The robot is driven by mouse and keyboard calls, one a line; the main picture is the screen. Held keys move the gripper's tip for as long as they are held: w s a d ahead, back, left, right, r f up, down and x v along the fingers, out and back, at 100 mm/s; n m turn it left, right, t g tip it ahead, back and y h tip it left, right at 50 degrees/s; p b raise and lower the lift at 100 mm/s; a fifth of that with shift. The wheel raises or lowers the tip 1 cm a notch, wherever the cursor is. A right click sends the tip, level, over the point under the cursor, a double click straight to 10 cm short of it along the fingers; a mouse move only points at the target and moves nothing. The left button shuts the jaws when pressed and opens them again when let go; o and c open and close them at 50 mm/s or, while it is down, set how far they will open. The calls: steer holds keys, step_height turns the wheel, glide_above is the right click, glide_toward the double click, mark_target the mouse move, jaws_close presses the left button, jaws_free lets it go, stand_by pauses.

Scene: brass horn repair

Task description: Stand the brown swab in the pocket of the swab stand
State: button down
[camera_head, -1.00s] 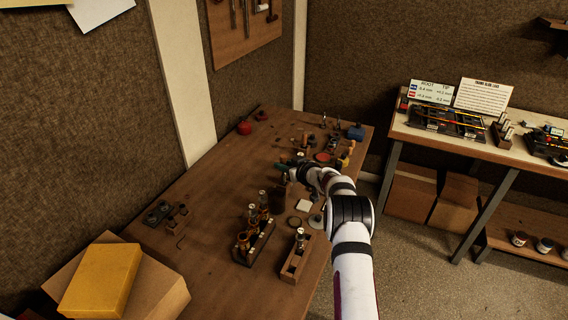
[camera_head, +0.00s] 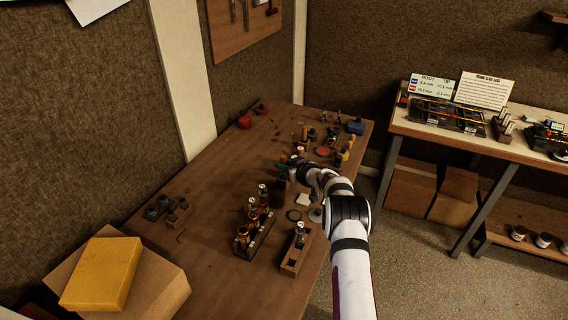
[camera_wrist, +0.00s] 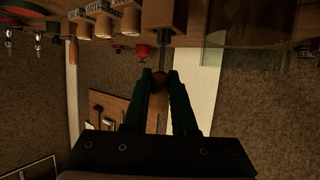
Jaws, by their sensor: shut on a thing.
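My gripper (camera_wrist: 158,76), with its green fingers, is shut on the brown swab (camera_wrist: 158,84). The wrist view is upside down, and the swab's rounded brown end sits between the fingertips. A thin dark rod runs from it toward the table, to a brown block-like piece (camera_wrist: 161,13). I cannot tell whether the rod enters this piece or stops at it. In the head view my gripper (camera_head: 284,166) is above the far middle of the bench, right behind a dark brown block (camera_head: 279,194), possibly the swab stand. The swab is not clear there.
Several small wooden-topped items (camera_wrist: 103,24) stand beside the gripper. The bench's left middle is clear.

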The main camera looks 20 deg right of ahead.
mark_target(284, 156)
steer(key=shift+f, duration=0.85)
steer(key=shift+c, duration=1.6)
jaws_free()
steer(key=shift+r, duration=3.5)
